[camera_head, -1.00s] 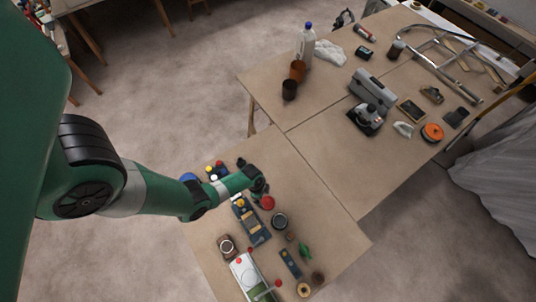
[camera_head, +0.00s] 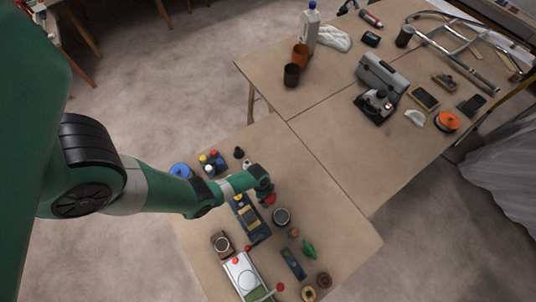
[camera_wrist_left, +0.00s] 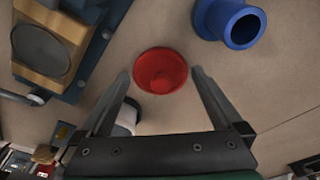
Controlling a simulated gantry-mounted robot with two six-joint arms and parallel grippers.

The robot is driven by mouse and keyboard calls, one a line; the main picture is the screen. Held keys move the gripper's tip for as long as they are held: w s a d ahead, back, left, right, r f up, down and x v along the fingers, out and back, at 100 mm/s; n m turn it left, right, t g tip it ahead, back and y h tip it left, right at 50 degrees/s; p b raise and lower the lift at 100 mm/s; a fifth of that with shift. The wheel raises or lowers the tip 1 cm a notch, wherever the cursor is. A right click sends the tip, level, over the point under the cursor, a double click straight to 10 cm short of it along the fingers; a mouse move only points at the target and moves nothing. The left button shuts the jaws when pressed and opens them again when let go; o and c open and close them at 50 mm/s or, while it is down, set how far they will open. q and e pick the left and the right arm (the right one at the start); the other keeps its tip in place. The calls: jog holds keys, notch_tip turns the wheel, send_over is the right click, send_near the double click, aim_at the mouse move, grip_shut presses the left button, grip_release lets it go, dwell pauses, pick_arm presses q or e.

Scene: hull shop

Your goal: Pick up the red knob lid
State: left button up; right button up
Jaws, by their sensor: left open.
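The red knob lid (camera_wrist_left: 161,70) is a round red disc with a raised centre knob, lying on the tan bench. In the left wrist view it sits between and just beyond the two fingertips of my left gripper (camera_wrist_left: 160,75), which is open and empty. In the head view only part of the lid (camera_head: 269,200) shows, partly covered by the left gripper (camera_head: 266,190) above it. I cannot tell the exact height between fingers and lid. My right gripper is not in view.
A dark blue tool with a wooden part (camera_wrist_left: 45,45) lies to the left. A white round item is partly behind the left finger. A dark round jar (camera_head: 282,217) stands near the lid.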

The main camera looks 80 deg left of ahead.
pick_arm(q)
jog(key=shift+r, duration=0.1)
jog(key=c, duration=1)
